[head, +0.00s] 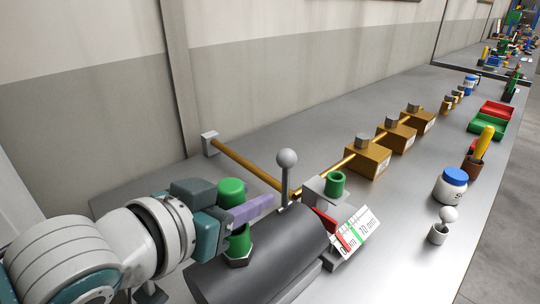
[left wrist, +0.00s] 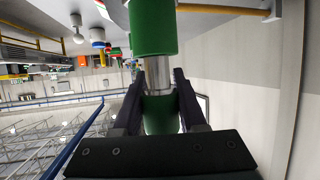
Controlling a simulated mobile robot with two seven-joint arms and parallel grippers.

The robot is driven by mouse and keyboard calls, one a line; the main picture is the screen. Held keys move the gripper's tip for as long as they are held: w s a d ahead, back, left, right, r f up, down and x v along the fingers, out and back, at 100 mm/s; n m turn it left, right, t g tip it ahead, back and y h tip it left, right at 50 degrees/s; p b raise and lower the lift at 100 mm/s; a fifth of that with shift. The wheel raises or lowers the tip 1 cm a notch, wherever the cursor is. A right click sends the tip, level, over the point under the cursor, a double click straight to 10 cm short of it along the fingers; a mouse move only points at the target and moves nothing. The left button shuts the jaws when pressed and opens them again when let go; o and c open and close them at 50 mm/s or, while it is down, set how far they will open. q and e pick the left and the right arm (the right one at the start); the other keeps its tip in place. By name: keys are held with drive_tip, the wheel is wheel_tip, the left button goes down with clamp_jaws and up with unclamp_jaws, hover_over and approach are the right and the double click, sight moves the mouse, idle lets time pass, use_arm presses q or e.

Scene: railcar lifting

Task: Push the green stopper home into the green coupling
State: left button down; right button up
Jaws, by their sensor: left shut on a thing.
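The green stopper (head: 231,188) is held in my left gripper (head: 248,208), whose purple fingers are shut on it. The green coupling (head: 240,241) stands upright on a hex base on the dark cylinder, directly below the stopper. In the left wrist view, which shows the bench at the top, the coupling (left wrist: 152,28) lies beyond the fingertips (left wrist: 160,80). A bare silver stem (left wrist: 157,78) shows between it and the green stopper (left wrist: 160,115). The stem appears lined up with the coupling; how deep it goes in is hidden. My right gripper is not in view.
A dark cylinder (head: 250,272) lies beneath. Close right are a ball-topped lever (head: 287,160), a green ring (head: 335,185) on a grey block and a red-green scale card (head: 352,240). A brass rod (head: 250,165) and blocks (head: 368,157) stand behind. Bench space at right is partly clear.

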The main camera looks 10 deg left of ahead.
use_arm(q)
drive_tip(key=shift+f+b, duration=0.85)
drive_tip(key=shift+f, duration=0.35)
drive_tip(key=shift+c, duration=2)
unclamp_jaws()
drive_tip(key=v, duration=1)
drive_tip(key=shift+p, duration=0.45)
drive_tip(key=shift+f, duration=0.1)
